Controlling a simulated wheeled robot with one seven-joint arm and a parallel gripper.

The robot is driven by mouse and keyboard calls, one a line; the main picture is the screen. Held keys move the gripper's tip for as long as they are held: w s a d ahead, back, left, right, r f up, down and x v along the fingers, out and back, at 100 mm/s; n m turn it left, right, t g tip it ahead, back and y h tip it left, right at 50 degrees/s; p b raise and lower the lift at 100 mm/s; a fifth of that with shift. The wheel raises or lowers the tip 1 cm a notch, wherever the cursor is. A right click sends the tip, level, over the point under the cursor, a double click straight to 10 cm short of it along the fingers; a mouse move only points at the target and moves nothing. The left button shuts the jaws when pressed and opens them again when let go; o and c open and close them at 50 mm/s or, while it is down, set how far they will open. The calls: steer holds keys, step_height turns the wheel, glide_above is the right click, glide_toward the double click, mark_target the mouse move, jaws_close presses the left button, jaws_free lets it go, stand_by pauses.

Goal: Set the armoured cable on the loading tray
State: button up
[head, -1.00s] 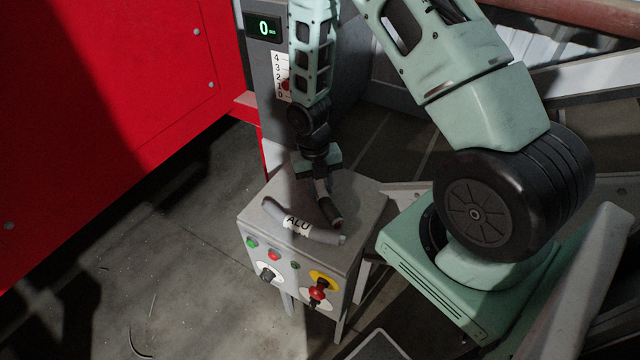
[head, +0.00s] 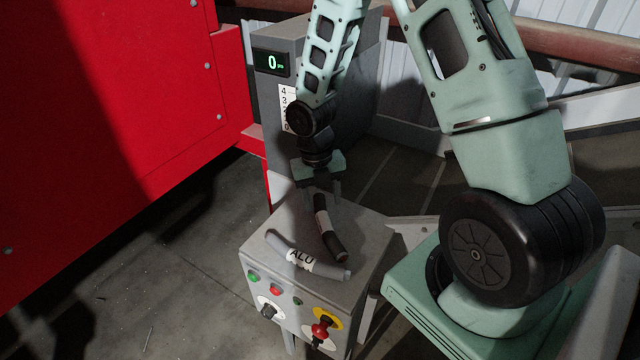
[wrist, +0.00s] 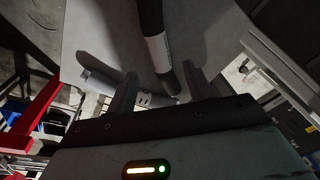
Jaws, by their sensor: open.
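A black cable piece (head: 331,239) with a pale label band lies on the grey top of a control box (head: 362,240). It also shows in the wrist view (wrist: 150,18), running down between my fingers. A grey cable piece marked ALU (head: 280,243) lies beside it, nearer the front edge; it is partly hidden behind a finger in the wrist view (wrist: 97,82). I cannot tell for sure which piece is the armoured cable, though the black one is the likelier. My gripper (head: 319,187) is open above the far end of the black piece. I cannot clearly make out a loading tray.
The box front carries buttons and a red and yellow switch (head: 322,328). A grey cabinet with a display reading 0 (head: 272,63) stands close behind my gripper. A red panel (head: 100,110) fills the left. Floor is open at lower left.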

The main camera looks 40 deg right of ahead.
mark_target(320, 217)
steer(key=s+a+r+m, duration=0.3)
steer(key=a+r+m, duration=0.2)
steer(key=a+r, duration=0.15)
steer(key=s+a+r+m, duration=0.3)
steer(key=a+r+m, duration=0.2)
steer(key=a+r, duration=0.15)
steer(key=s+a+r+m, duration=0.2)
steer(key=s+a+m, duration=0.2)
steer(key=s+m, duration=0.2)
steer(key=s+a+r+m+t, duration=0.1)
steer(key=s+a+r+m, duration=0.1)
steer(key=s+a+m, duration=0.3)
steer(key=shift+s+r+m+t+y+b, duration=0.3)
steer(key=shift+s+m+y, duration=0.1)
steer(key=shift+s+m, duration=0.65)
steer(key=shift+w+f, duration=0.1)
